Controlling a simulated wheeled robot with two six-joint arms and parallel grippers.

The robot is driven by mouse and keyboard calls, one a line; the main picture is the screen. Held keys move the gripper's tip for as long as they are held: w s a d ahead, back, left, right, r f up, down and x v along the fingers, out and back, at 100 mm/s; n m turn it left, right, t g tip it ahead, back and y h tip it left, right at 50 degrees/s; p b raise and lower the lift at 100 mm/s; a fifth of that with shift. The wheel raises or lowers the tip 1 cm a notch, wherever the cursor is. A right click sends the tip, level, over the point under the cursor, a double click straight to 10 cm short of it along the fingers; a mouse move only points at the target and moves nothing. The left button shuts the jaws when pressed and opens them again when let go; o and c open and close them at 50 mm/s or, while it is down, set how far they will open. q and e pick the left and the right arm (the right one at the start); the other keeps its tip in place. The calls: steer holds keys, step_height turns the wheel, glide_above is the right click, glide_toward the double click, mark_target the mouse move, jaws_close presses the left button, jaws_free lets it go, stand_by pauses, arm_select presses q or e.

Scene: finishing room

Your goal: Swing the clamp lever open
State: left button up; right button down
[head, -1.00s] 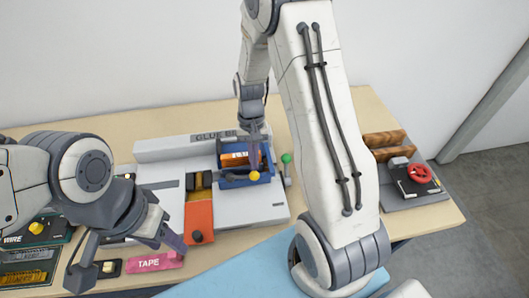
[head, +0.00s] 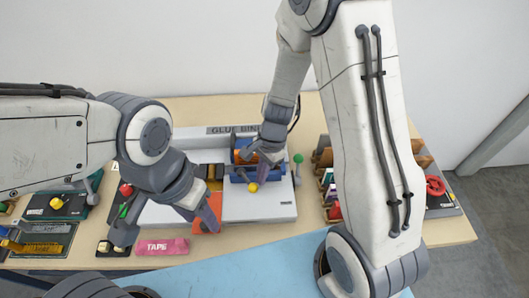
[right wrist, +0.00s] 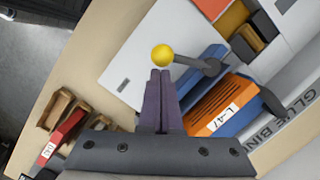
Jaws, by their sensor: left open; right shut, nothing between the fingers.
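The clamp lever is a grey arm with a yellow ball knob (head: 252,188). In the right wrist view the yellow knob (right wrist: 162,55) sits just beyond my fingertips, and its arm runs right to the blue clamp body (right wrist: 205,70). An orange block labelled L-47 (right wrist: 222,103) lies in the clamp. My right gripper (head: 268,186) is shut and empty, close beside the knob; I cannot tell whether they touch. Its shut fingers show in the wrist view (right wrist: 160,75). My left gripper (head: 165,232) is open and empty over the front left of the bench.
The grey glue bin board (head: 268,208) carries the clamp. A green knob (head: 298,158) stands just right of it. A pink tape box (head: 162,247) lies below my left gripper. A wooden rack (right wrist: 62,115) is at the right. The blue mat (head: 270,255) is clear.

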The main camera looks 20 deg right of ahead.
steer(key=shift+s+a, duration=0.3)
steer(key=shift+a, duration=0.1)
stand_by(0.5)
steer(key=s+p+v, duration=0.1)
steer(key=p+v, duration=0.8)
steer(key=v, duration=0.1)
steer(key=shift+w+p, duration=0.35)
steer(key=shift+w, duration=0.1)
